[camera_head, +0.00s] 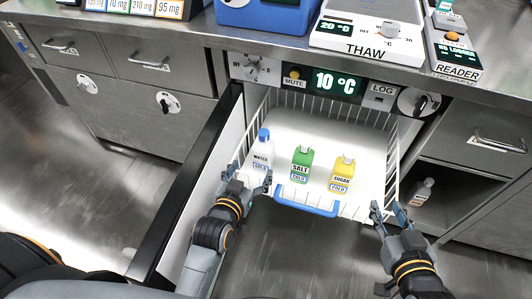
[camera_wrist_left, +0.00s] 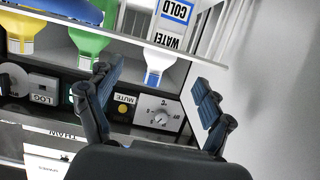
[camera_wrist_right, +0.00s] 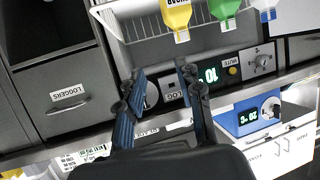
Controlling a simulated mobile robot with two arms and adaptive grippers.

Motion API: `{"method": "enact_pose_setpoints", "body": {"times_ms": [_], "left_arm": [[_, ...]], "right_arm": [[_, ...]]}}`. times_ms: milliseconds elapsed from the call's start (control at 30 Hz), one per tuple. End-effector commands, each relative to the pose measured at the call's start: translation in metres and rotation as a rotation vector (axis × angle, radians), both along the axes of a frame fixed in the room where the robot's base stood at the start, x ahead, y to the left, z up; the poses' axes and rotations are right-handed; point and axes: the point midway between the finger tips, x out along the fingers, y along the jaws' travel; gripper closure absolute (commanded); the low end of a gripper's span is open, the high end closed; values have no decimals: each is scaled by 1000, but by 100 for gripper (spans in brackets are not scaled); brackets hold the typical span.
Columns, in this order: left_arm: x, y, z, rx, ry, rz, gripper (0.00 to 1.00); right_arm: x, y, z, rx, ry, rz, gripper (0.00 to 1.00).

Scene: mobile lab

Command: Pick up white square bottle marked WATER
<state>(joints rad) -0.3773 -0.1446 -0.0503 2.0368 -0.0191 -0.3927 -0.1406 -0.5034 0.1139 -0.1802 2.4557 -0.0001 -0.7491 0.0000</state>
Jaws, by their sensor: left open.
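The white bottle marked WATER (camera_head: 262,153), with a blue cap, stands in the left part of the pulled-out white wire basket (camera_head: 393,170). It shows upside down in the left wrist view (camera_wrist_left: 172,32), ahead of the fingers. My left gripper (camera_head: 255,180) is open at the basket's front left, just in front of the bottle; it also shows open in the left wrist view (camera_wrist_left: 153,88), with nothing between its fingers. My right gripper (camera_head: 386,211) is open and empty outside the basket's front right corner; its fingers stand apart in the right wrist view (camera_wrist_right: 161,75).
A green SALT bottle (camera_head: 301,164) and a yellow SUGAR bottle (camera_head: 343,174) stand right of the WATER bottle. The basket has a blue front handle (camera_head: 307,201). An open dark-edged door (camera_head: 190,190) stands close left of my left arm. The counter (camera_head: 300,48) is above.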

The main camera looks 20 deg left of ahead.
Motion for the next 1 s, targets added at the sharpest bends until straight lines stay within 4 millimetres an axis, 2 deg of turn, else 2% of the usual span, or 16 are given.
{"method": "enact_pose_setpoints", "body": {"times_ms": [200, 400, 733, 1000], "left_arm": [[35, -1, -12, -1, -2, 0, 19], [58, -2, -19, -1, 0, -1, 19], [73, -2, -22, 0, 0, -1, 19], [97, -1, -27, -1, 0, -1, 19]], "right_arm": [[17, 11, 41, 61, -246, 16, 64], [22, 18, 78, 111, -441, 28, 64], [19, 21, 103, 147, -580, 35, 64], [1, 23, 152, 228, -871, 51, 64]]}}
